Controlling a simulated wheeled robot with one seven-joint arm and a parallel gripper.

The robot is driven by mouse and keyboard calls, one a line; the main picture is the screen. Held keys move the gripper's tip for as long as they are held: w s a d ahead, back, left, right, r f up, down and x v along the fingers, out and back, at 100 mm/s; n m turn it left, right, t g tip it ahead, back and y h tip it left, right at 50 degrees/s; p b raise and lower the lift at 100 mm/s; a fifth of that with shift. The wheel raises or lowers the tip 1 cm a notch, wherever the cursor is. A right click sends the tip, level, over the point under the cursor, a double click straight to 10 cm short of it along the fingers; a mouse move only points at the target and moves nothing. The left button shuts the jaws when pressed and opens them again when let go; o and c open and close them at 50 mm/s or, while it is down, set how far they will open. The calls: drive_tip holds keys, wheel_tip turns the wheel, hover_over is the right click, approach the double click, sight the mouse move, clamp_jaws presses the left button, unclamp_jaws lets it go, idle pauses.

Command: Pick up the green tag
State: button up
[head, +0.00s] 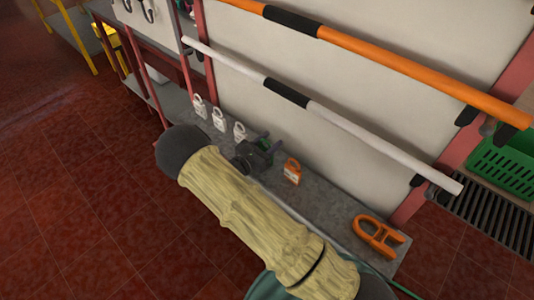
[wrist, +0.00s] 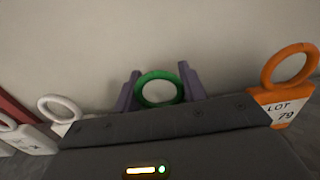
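The green tag shows in the wrist view as a green ring (wrist: 140,88) between the two purple fingers of my gripper (wrist: 160,82). The ring spans nearly the whole space between the fingers, with no clear gap at either side. Whether they press on it cannot be told. The tag's lower body is hidden behind the dark gripper housing. In the head view my gripper (head: 267,143) is over the grey shelf (head: 325,214), between the white tags and an orange tag. Only small green and purple bits show there.
White tags (head: 219,119) stand in a row left of my gripper. An orange tag (head: 292,172) marked LOT 79 stands close on the right. A larger orange shackle-shaped piece (head: 378,236) lies farther right. White (head: 345,130) and orange (head: 400,62) bars run along the wall above.

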drive_tip(key=c, duration=0.6)
drive_tip(key=shift+r, duration=0.1)
wheel_tip(320, 180, up, 10)
drive_tip(key=shift+f+b, duration=0.1)
drive_tip(key=shift+b, duration=0.2)
idle(0.3)
